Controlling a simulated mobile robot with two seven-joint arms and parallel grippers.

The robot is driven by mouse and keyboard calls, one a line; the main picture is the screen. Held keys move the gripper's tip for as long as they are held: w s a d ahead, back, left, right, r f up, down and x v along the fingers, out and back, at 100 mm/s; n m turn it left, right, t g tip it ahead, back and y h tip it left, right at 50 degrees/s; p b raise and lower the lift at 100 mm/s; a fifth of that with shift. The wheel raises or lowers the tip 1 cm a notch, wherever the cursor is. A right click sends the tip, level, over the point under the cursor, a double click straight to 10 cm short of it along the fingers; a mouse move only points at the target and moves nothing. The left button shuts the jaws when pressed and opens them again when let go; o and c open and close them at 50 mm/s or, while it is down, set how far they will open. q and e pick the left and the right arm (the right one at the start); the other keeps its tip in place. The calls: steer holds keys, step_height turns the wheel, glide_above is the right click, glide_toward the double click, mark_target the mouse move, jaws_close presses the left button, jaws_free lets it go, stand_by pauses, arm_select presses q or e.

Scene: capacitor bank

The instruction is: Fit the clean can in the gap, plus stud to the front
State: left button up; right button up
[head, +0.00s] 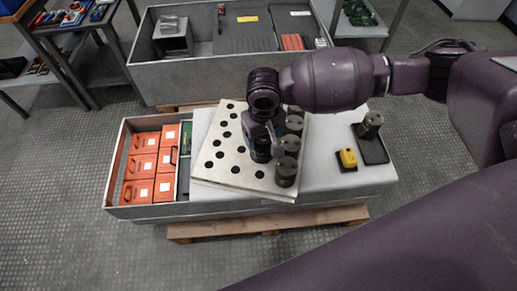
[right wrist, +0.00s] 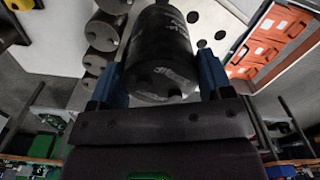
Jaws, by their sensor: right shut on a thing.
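In the right wrist view, my right gripper (right wrist: 160,85) is shut on a dark grey can (right wrist: 160,50), with one blue finger on each side. Pale print shows on the can's side; I cannot make out which stud is which. In the head view, the right gripper (head: 264,146) is over a pale plate with round holes (head: 228,172), and it mostly hides the held can. Several cans (head: 286,172) stand in a row along the plate's right side. The row also shows in the right wrist view (right wrist: 102,32). I cannot tell whether the held can touches the plate. My left gripper is not in view.
Another can (head: 370,125) stands on a dark mat (head: 373,150) at the right. A yellow object (head: 348,157) lies on a small dark pad beside it. Orange boxes (head: 139,164) fill the left part of the grey crate. The pale surface between plate and mat is clear.

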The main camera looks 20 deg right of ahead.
steer(key=shift+n, duration=0.6)
steer(key=f, duration=0.5)
steer(key=w+f, duration=0.1)
steer(key=f, duration=0.2)
steer(key=shift+w+a, duration=0.1)
steer(key=shift+f, duration=0.4)
steer(key=shift+f+b, duration=0.3)
steer(key=shift+f, duration=0.25)
arm_select(q)
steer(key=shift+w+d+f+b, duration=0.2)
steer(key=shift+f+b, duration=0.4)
steer(key=shift+b, duration=0.55)
arm_select(e)
step_height(320, 180, down, 4)
steer(key=shift+r, duration=0.1)
arm_select(q)
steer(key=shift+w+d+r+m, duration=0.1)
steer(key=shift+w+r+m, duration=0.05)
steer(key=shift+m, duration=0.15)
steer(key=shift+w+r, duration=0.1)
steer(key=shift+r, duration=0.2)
steer(key=shift+p, duration=0.3)
